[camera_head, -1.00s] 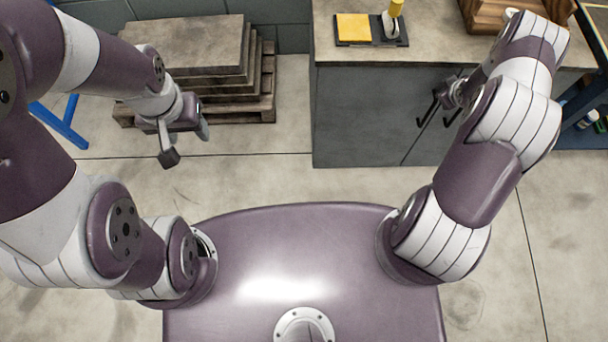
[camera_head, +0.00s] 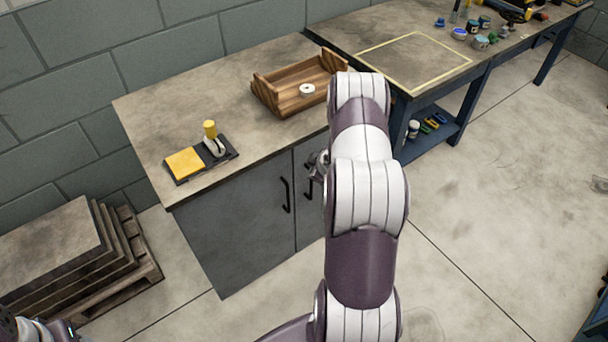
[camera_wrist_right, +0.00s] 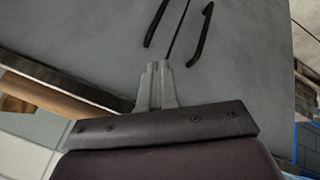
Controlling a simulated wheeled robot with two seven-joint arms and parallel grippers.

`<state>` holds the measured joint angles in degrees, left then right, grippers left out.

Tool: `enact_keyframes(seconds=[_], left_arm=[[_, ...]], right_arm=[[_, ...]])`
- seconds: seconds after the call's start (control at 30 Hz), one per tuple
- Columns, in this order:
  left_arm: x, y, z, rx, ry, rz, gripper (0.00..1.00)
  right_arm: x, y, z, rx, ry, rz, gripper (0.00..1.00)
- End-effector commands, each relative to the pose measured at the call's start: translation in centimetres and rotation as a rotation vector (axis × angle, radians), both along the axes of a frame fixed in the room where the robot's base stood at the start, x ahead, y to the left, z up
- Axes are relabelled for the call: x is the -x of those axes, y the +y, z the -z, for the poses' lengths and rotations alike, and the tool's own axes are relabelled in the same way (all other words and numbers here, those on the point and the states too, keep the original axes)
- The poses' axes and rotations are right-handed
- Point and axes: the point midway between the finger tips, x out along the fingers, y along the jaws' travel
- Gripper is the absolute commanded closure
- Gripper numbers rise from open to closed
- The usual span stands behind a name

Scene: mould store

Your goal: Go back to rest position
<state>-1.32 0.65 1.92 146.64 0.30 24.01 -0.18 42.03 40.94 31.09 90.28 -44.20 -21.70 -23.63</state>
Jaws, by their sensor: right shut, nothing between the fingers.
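My right gripper (camera_head: 318,165) is small and partly hidden behind my right arm in the head view, in front of the grey cabinet (camera_head: 240,235) near its door handles. In the right wrist view my right gripper's fingers (camera_wrist_right: 157,68) are together with nothing between them. They point at the cabinet front, just below two black handles (camera_wrist_right: 201,36); I cannot tell how far off they are. Only a piece of my left arm shows at the lower left corner of the head view. My left gripper's fingers are out of view.
The cabinet top holds a wooden tray (camera_head: 268,95) with a white roll and a dark mat with a yellow pad (camera_head: 185,163). A blue workbench (camera_head: 480,75) stands at the right. Stacked slabs on a pallet (camera_head: 140,275) lie at the left. The right floor is open.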

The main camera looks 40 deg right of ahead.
Motion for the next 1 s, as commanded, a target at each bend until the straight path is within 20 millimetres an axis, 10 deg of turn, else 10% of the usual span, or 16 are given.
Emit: enact_keyframes(seconds=[0.37,0.53,0.77,1.0], left_arm=[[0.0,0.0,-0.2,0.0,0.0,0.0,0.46],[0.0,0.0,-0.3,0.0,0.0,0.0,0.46],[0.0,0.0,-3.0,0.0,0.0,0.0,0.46],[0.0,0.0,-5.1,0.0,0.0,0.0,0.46]], right_arm=[[0.8,-0.4,-1.0,-0.007,0.003,0.008,1.0],[6.8,0.8,0.9,-0.142,0.201,0.293,1.0],[13.8,16.4,-12.4,-0.322,0.493,0.673,1.0],[17.1,28.0,-21.8,-0.359,0.469,0.511,1.0]])
